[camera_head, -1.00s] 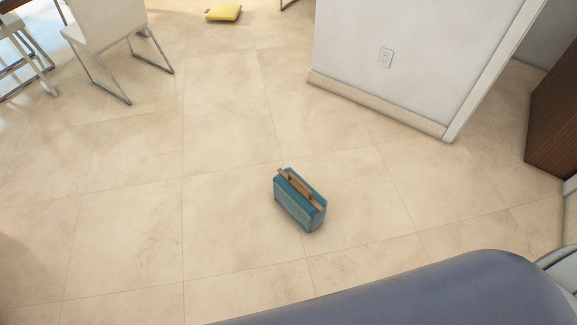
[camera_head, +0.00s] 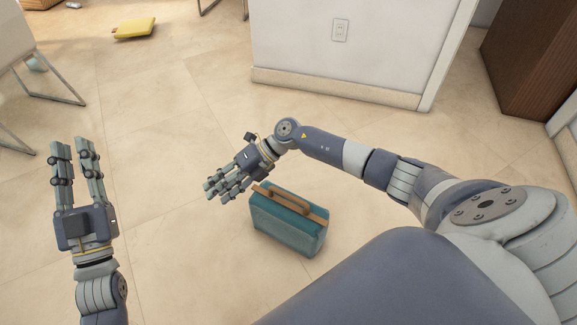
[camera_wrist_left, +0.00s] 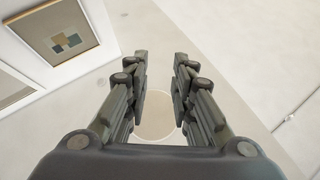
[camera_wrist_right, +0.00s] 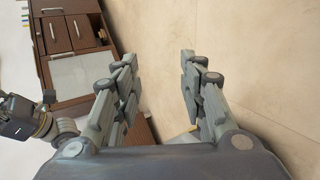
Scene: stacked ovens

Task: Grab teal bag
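The teal bag (camera_head: 288,228) stands on the tiled floor in the head view, with a tan wooden handle (camera_head: 290,200) along its top. My right gripper (camera_head: 220,190) is beside the upper left end of the bag in the picture, overlapping its edge; I cannot tell whether they touch. The right wrist view shows its fingers (camera_wrist_right: 162,85) apart with nothing between them. My left gripper (camera_head: 73,150) is at the left of the head view, well away from the bag. In the left wrist view its fingers (camera_wrist_left: 160,85) are apart and empty.
A white wall corner (camera_head: 345,55) stands beyond the bag. A dark wooden cabinet (camera_head: 530,60) is at the upper right. A yellow cushion-like object (camera_head: 134,28) lies on the floor far back, and a chair (camera_head: 40,75) stands at left. Floor around the bag is open.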

